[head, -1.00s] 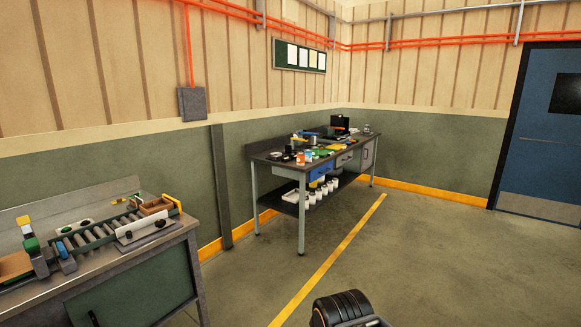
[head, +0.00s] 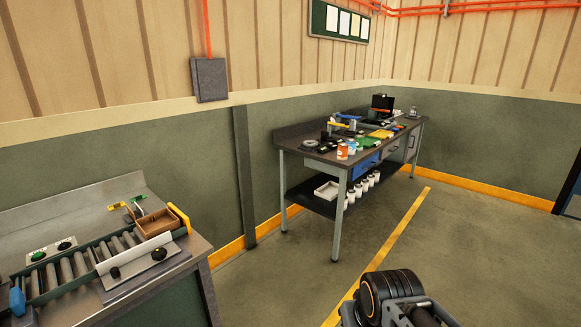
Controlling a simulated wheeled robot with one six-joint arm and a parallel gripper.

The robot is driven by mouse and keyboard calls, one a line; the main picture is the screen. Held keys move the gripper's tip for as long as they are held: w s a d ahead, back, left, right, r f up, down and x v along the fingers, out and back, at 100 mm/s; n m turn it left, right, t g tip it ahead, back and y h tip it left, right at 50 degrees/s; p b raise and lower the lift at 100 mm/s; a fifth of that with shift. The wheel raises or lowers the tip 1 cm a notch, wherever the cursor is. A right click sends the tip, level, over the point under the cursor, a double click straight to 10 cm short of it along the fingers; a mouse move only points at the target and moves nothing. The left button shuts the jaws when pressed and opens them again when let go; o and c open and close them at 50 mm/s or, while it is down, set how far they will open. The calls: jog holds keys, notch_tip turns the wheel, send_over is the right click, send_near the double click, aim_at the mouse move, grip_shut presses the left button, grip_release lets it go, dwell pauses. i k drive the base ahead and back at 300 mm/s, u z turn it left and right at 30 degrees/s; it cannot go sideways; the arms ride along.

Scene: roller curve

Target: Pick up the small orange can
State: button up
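The small orange can (head: 342,151) stands upright near the front edge of the dark workbench (head: 310,157), toward its left half. A similar-sized white and blue can (head: 351,146) stands right beside it. Part of my arm shows at the bottom of the head view, well short of the bench. The fingertips of my gripper are not in view.
A roller conveyor bench (head: 205,282) with a wooden box (head: 160,218) stands at the lower left. The workbench holds several tools, and its lower shelf (head: 315,199) holds a white tray and several white containers. The floor (head: 440,255) before the bench is clear, with a yellow line (head: 395,232).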

aim_at(343, 147)
jog(key=z, duration=0.1)
jog(key=i, duration=3.6)
